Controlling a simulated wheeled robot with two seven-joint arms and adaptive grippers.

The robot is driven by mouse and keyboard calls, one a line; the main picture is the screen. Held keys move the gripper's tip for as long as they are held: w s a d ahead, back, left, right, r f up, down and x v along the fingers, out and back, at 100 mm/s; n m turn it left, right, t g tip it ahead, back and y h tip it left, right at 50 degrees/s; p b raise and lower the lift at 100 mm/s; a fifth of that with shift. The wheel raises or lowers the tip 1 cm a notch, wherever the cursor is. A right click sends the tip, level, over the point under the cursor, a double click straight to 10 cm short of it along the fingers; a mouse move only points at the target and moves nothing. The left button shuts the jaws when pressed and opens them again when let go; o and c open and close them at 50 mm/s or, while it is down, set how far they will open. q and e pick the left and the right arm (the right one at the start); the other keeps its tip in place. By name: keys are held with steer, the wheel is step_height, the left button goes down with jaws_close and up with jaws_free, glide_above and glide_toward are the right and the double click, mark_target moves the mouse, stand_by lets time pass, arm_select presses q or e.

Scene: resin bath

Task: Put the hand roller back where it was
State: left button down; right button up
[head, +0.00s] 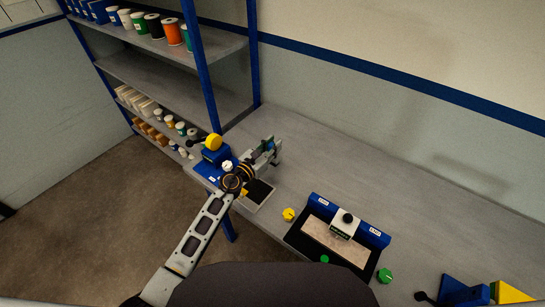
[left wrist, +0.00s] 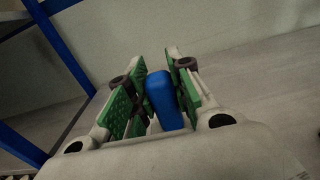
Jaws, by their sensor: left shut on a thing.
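My left gripper (head: 266,150) reaches over the back left part of the bench, above and behind a black pad in a light frame (head: 259,192). In the left wrist view the gripper (left wrist: 153,100) is shut on a blue, rounded handle (left wrist: 163,98) between its green finger pads. I take this to be the hand roller's handle; its roller end is hidden, and the head view does not show it clearly. I cannot tell whether it touches the bench. My right gripper is not in view.
A blue block with a yellow knob (head: 213,142) stands just left of the gripper. A dark plate with a blue bar (head: 376,236) lies front right, with yellow (head: 289,214) and green (head: 385,275) knobs nearby. Shelves (head: 165,88) stand at left. The back right bench is clear.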

arm_select(q)
steer(key=shift+f, duration=0.45)
steer(key=shift+f+b, duration=0.65)
steer(key=shift+f, duration=0.1)
steer(key=shift+f+b, duration=0.65)
steer(key=shift+f, duration=0.5)
steer(key=shift+f, duration=0.1)
steer(key=c, duration=1.3)
jaws_free()
